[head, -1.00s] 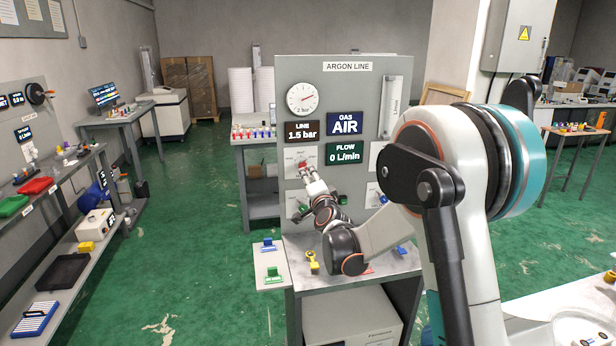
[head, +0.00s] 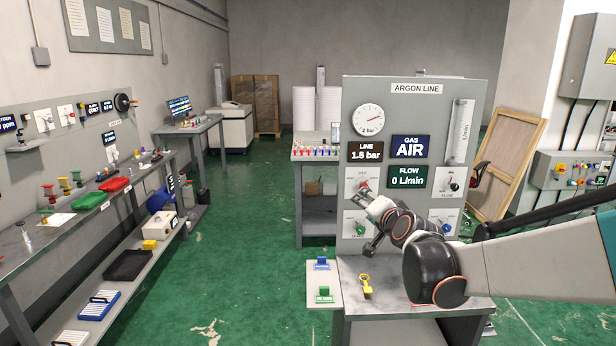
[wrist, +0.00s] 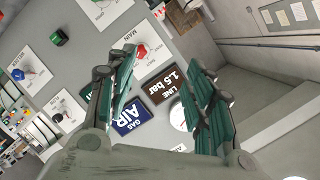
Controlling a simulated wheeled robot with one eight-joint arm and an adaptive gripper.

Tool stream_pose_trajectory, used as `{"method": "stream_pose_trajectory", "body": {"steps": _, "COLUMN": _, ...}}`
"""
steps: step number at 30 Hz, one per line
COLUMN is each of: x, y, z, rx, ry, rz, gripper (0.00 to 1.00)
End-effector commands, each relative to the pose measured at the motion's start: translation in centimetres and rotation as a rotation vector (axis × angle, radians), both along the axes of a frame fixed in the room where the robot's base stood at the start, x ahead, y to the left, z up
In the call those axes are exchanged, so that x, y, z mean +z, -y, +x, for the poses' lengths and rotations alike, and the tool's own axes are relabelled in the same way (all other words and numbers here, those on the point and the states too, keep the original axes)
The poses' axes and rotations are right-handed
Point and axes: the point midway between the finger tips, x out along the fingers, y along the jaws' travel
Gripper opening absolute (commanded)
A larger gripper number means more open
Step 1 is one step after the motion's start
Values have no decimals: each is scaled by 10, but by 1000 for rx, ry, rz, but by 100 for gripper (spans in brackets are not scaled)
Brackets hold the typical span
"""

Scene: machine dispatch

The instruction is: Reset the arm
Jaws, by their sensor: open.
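My arm reaches in from the right in the head view. My gripper (head: 368,200) is in front of the grey argon line panel (head: 455,105), close to the red main knob (head: 364,187). In the wrist view my gripper (wrist: 160,62) is open, its two green-padded fingers spread wide with nothing between them. The red knob also shows in the wrist view (wrist: 141,51), just beyond the left finger's tip. I cannot tell whether they touch. The displays read line 1.5 bar, gas AIR (head: 409,147) and flow 0 L/min.
A shelf below the panel holds a yellow tagged item (head: 366,284); blue (head: 321,263) and green (head: 324,294) pieces sit on a side plate. A long workbench (head: 30,262) with trays runs along the left. Green floor between them is open. A wooden frame (head: 507,165) leans at the right.

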Motion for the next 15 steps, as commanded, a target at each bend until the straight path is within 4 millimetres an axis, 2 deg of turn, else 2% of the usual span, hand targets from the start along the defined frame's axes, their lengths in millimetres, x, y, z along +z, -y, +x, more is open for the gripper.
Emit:
{"method": "stream_pose_trajectory", "body": {"steps": 1, "x": 2, "y": -2, "z": -19, "rx": 21, "ry": -26, "rz": -41, "gripper": 48}}
{"method": "stream_pose_trajectory", "body": {"steps": 7, "x": -1, "y": -8, "z": -90, "rx": 103, "ry": -135, "rz": -209, "gripper": 48}}
{"method": "stream_pose_trajectory", "body": {"steps": 15, "x": -26, "y": -3, "z": -194, "rx": 207, "ry": -294, "rz": -430, "gripper": 48}}
